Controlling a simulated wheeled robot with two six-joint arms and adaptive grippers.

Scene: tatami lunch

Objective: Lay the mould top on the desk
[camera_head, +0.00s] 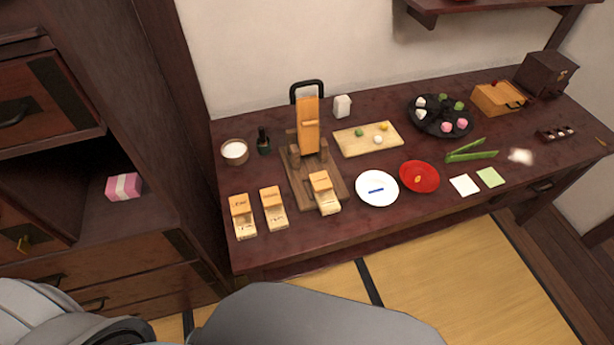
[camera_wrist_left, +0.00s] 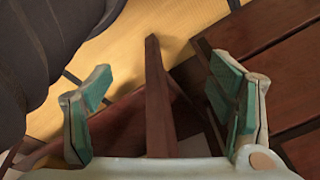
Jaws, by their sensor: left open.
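The desk (camera_head: 385,105) is dark wood and runs along the wall in the head view. No piece shows clearly as the mould top. Candidates are small pale wooden pieces with dark marks: one at the left (camera_head: 243,215), one beside it (camera_head: 273,208), and one on the front of a wooden stand (camera_head: 324,192). An orange-brown wooden block (camera_head: 308,125) stands upright on that stand. My left gripper (camera_wrist_left: 160,75) is open and empty in the left wrist view, above the floor, with a dark wooden post between and beyond its fingers. My right gripper is out of view.
A cutting board (camera_head: 367,139), black plate (camera_head: 440,117), white plate (camera_head: 377,189) and red dish (camera_head: 420,177) occupy the desk's middle and right. A dark cabinet (camera_head: 120,260) with a pink box (camera_head: 124,186) stands at left. Tatami (camera_head: 460,285) lies in front.

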